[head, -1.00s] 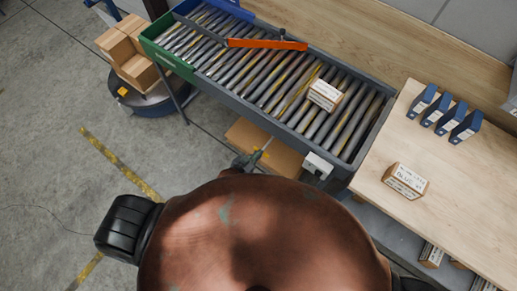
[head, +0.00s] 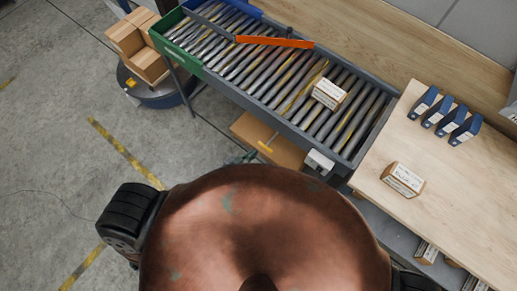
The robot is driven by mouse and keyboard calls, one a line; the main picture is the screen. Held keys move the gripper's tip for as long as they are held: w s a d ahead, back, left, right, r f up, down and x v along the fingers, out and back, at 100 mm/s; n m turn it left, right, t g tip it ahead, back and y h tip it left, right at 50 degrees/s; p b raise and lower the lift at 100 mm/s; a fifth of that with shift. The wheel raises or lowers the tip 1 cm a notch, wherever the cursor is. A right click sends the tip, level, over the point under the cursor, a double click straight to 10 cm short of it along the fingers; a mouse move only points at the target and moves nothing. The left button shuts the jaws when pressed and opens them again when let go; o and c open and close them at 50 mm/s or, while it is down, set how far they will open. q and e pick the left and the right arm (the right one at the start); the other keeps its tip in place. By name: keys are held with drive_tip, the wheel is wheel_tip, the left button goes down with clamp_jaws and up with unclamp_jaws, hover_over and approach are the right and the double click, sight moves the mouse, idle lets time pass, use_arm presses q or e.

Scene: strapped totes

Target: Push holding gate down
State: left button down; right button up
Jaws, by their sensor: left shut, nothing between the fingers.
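The holding gate is an orange bar (head: 275,42) with a dark grey arm, across the upper part of the roller conveyor (head: 225,88). I cannot tell how high above the rollers it sits. A small box with a white label (head: 329,94) rests on the rollers, to the lower right of the bar and apart from it. My left gripper (head: 247,157) is shut and empty, low beside the conveyor's near side and far from the bar. It is small and partly hidden by my own body. My right gripper is not in view.
A wooden table (head: 460,190) at right holds a labelled box (head: 403,179) and several blue holders (head: 440,111). A cardboard box (head: 268,143) is below the conveyor. Brown boxes (head: 135,45) stand at upper left. The floor at left is clear.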

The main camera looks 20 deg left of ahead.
use_arm(q)
drive_tip(key=shift+v, duration=1.1)
drive_tip(key=shift+w, duration=0.1)
drive_tip(key=s+a+f+g+y+b, duration=0.1)
drive_tip(key=s+a+f+g+b, duration=0.2)
drive_tip(key=f, duration=0.6)
drive_tip(key=s+a+f+n+y+b, duration=0.1)
drive_tip(key=s+a+f, duration=0.3)
drive_tip(key=f, duration=0.5)
drive_tip(key=s+a+f+g+y+b, duration=0.1)
drive_tip(key=s+a+f+g+b, duration=0.1)
drive_tip(key=s+f, duration=0.5)
drive_tip(key=s+a+f+g+b, duration=0.2)
drive_tip(key=s+a+f, duration=0.1)
drive_tip(key=s+f, duration=0.7)
drive_tip(key=s+a+f+n+g+y+b, duration=0.1)
drive_tip(key=s+a+f+g+b, duration=0.2)
drive_tip(key=s+f, duration=0.7)
drive_tip(key=s+a, duration=0.1)
drive_tip(key=s, duration=0.2)
drive_tip(key=shift+f+n, duration=0.3)
drive_tip(key=shift+f, duration=0.05)
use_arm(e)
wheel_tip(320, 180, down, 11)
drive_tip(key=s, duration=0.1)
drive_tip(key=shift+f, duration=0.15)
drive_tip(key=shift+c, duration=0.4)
